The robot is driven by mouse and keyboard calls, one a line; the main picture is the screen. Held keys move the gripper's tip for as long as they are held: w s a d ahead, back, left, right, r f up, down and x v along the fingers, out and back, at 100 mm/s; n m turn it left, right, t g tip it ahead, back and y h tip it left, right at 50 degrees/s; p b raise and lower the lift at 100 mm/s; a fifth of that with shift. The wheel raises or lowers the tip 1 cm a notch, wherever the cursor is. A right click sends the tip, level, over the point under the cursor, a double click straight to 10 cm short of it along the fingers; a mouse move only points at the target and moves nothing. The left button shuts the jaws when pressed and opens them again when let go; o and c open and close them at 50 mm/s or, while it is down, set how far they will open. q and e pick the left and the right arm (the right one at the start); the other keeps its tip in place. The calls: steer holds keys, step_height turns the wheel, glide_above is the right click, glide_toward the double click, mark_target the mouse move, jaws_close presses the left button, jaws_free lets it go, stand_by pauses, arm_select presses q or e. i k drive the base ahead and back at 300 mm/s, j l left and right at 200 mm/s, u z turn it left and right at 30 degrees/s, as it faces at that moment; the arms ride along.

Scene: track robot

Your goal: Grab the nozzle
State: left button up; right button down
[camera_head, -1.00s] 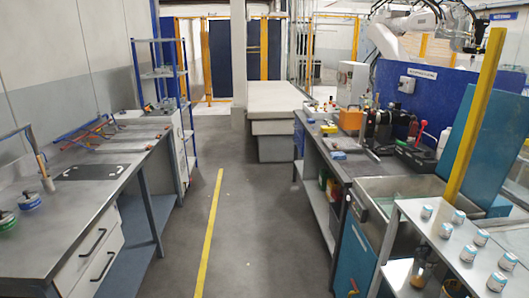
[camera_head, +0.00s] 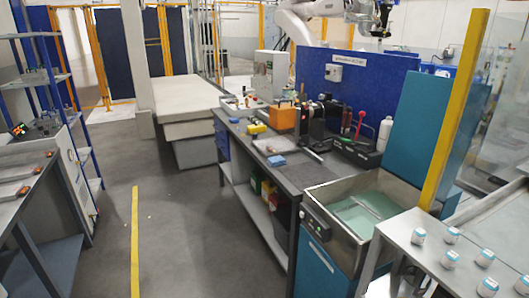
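I cannot pick out the nozzle for certain. Several small items stand on the right workbench (camera_head: 294,176), too small to tell apart well. Among them are an orange block (camera_head: 282,118), a dark device (camera_head: 312,122) and an upright red-handled thing (camera_head: 360,119). A blue item (camera_head: 276,160) and a yellow item (camera_head: 257,128) lie nearer the bench's front edge. Neither of my grippers shows in the view.
A sink-like basin (camera_head: 343,195) adjoins the bench. A metal table (camera_head: 412,250) with small white jars is at the lower right. A blue shelf rack (camera_head: 40,77) and grey bench (camera_head: 22,205) are left. The floor (camera_head: 180,235) between is clear.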

mark_target(269, 148)
steer(key=i+j+z, duration=0.2)
steer(key=i+j, duration=0.2)
steer(key=j+z, duration=0.15)
steer(key=z, duration=0.4)
steer(key=i+j+z, duration=0.4)
steer(key=j, duration=0.25)
steer(key=i+j+z, duration=0.2)
steer(key=j, duration=0.15)
steer(key=i+j, duration=0.15)
steer(key=j, duration=0.2)
steer(key=i+j+z, duration=0.1)
steer(key=j, duration=0.2)
steer(key=i+j+z, duration=0.1)
steer(key=j, duration=0.25)
